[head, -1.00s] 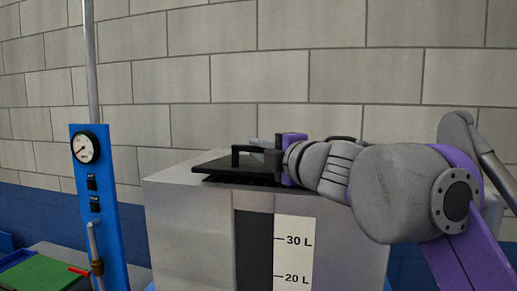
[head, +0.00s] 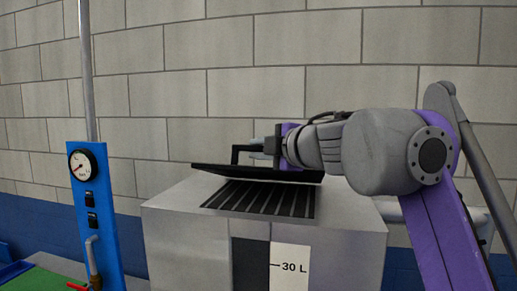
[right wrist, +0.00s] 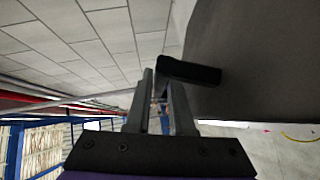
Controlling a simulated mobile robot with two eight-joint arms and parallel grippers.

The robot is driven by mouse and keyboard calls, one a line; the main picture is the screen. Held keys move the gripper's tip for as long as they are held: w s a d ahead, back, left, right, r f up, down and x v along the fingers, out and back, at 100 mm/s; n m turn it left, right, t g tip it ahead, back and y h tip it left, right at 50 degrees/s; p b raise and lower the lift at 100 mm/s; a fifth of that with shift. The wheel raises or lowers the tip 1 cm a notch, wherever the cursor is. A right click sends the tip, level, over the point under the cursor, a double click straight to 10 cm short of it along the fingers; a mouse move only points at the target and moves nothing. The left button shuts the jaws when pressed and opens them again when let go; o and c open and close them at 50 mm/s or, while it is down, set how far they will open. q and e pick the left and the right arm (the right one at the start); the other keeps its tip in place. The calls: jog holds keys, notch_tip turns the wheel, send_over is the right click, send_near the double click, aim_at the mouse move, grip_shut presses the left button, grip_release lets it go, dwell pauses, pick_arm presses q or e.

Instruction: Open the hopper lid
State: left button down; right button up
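The hopper (head: 190,210) is a grey box in the middle of the head view. Its black lid (head: 215,170) is raised at the near side and tilted, and a dark slatted grate (head: 262,199) shows below it. The lid's black handle (head: 236,152) stands up from the lid; it also shows in the right wrist view (right wrist: 190,73), with the lid (right wrist: 255,60) beside it. My right gripper (head: 262,146) is at the handle, its fingers closed around the bar; its fingertips show in the right wrist view (right wrist: 163,75). My left gripper is not in view.
A blue panel (head: 96,225) with a pressure gauge (head: 83,165), switches and a lever stands left of the hopper. A green surface (head: 38,281) is at the lower left. A block wall (head: 240,50) is behind. The space above the lid is clear.

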jog(key=o, duration=0.3)
jog(key=shift+w, duration=0.1)
jog(key=v, duration=1)
jog(key=shift+s+d, duration=0.15)
jog(key=shift+s, duration=0.2)
jog(key=shift+r, duration=0.15)
